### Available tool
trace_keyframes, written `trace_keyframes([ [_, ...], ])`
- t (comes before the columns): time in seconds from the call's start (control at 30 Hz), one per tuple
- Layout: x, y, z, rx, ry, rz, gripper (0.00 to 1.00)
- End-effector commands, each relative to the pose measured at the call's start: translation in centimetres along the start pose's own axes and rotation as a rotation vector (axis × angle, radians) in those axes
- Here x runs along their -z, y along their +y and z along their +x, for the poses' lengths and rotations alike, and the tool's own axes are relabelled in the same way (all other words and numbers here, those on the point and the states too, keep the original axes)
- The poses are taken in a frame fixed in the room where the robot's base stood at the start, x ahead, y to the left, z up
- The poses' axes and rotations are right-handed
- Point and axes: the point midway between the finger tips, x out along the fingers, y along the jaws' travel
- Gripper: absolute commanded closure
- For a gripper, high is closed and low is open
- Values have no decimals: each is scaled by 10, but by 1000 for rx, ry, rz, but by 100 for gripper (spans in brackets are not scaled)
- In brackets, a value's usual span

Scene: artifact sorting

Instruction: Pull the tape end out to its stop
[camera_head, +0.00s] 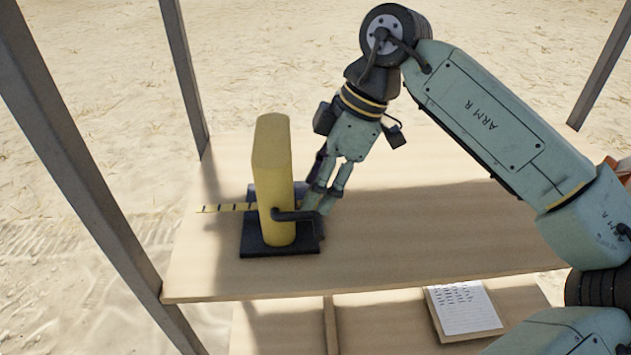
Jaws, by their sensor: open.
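A tall yellow tape housing (273,180) stands upright on a black base plate (252,243) on the wooden table. A yellow tape strip with black marks (228,208) sticks out to the left of the housing, its end near the table's left side. A dark bent bar (290,216) juts from the housing's lower right. My gripper (318,203) is open and points down just right of the housing, beside the bar. It is away from the tape end. The housing may hide part of a finger, and I cannot tell whether the fingers touch the bar.
A dark grey object (262,190) shows partly behind the housing. The wooden tabletop (420,235) is clear to the right. Dark frame posts (100,190) rise along the left side. A sheet with writing (464,308) lies on a lower shelf.

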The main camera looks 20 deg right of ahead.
Motion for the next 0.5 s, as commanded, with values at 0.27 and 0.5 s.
trace_keyframes([
  [0.27,0,0,10,-1,1,-2,55],
  [0.5,0,0,10,-1,1,-1,62],
])
